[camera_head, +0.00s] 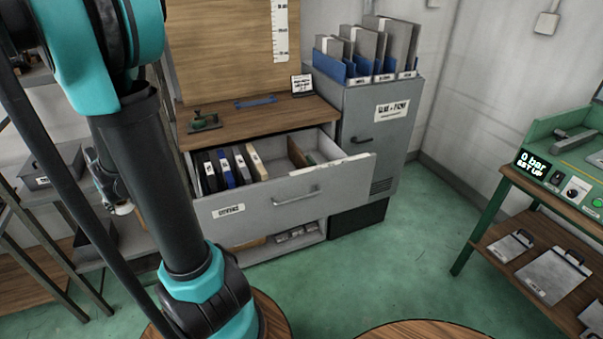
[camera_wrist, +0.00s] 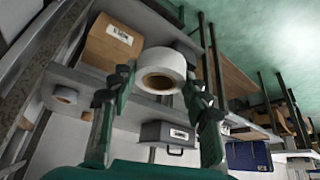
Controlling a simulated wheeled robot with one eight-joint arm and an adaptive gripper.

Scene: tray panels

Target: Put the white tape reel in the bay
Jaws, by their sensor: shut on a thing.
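The white tape reel (camera_wrist: 166,60), with a brown core, sits between the green fingers of my gripper (camera_wrist: 157,83) in the wrist view. My gripper is shut on it, with a finger on each side. Shelving with upright posts lies behind the reel in that view. In the head view my arm covers much of the left side, and the gripper is mostly hidden behind it. I cannot tell which opening is the bay.
In the head view, an open drawer (camera_head: 290,200) with folders juts from the cabinet. A green bench (camera_head: 560,180) stands right; floor between is clear.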

